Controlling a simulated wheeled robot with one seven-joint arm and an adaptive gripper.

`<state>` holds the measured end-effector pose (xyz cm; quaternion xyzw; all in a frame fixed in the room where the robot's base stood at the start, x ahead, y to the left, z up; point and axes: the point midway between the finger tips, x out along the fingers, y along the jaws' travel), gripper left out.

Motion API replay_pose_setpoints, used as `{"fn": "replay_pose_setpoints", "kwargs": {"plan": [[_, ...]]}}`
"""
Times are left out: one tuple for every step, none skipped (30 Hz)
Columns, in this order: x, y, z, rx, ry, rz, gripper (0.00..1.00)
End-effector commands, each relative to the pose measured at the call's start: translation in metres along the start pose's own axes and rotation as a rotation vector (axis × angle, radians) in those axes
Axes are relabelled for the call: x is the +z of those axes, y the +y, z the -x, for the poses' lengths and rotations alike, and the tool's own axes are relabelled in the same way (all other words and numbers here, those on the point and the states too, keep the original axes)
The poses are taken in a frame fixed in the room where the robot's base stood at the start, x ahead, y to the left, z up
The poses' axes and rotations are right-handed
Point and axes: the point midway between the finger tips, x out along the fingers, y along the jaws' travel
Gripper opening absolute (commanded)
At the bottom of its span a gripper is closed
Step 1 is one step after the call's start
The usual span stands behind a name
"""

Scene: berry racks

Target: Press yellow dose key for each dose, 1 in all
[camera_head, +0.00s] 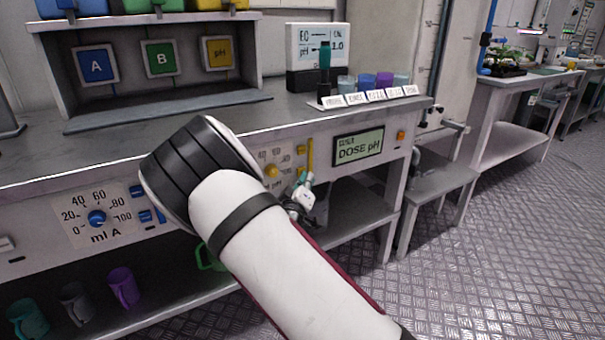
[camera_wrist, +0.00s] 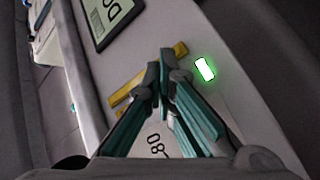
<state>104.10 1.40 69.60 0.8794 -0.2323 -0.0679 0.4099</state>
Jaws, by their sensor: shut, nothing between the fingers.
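The yellow pH dose panel (camera_head: 282,160) is on the bench front, with a yellow knob (camera_head: 271,171), a small yellow key (camera_head: 301,149) and an upright yellow strip (camera_head: 310,153) at its right edge. Part of the panel is hidden by my arm. My gripper (camera_head: 303,193) is in front of the panel's lower right. In the wrist view its shut, empty teal fingers (camera_wrist: 161,70) lie across the yellow strip (camera_wrist: 180,50). I cannot tell whether they touch the panel. A small rectangle (camera_wrist: 205,69) beside the strip glows white-green. The display (camera_head: 358,146) reads "DOSE pH".
An orange button (camera_head: 401,136) is right of the display. The blue ml A dial (camera_head: 97,218) is to the left. Coloured cups and a meter (camera_head: 318,55) stand on the bench. Several mugs, one purple (camera_head: 124,287), are on the lower shelf. The floor to the right is clear.

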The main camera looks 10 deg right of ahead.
Motion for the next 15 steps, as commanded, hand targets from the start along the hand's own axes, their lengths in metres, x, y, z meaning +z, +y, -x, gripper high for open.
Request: {"fn": "replay_pose_setpoints", "kwargs": {"plan": [[0.0,0.001,0.001,0.0,0.001,0.0,0.0],[0.001,0.001,0.002,-0.001,0.001,0.0,0.0],[0.001,0.002,0.004,-0.001,0.001,-0.001,0.0],[0.002,0.003,0.005,-0.001,0.001,0.0,0.0],[0.003,0.004,0.006,-0.001,0.001,0.0,0.0],[0.004,0.005,0.007,-0.002,0.0,0.0,0.0],[0.005,0.006,0.009,-0.002,0.001,0.0,0.0],[0.005,0.006,0.009,-0.002,0.001,0.0,0.0],[0.006,0.007,0.011,-0.001,0.001,0.0,0.0],[0.007,0.008,0.011,-0.001,0.001,0.0,0.0],[0.007,0.008,0.011,-0.001,0.001,0.0,0.0],[0.007,0.008,0.012,-0.001,0.001,0.0,0.0],[0.007,0.008,0.012,-0.001,0.001,0.0,0.0],[0.007,0.008,0.012,-0.001,0.001,0.0,0.0],[0.007,0.008,0.012,-0.001,0.001,0.0,0.0]]}}
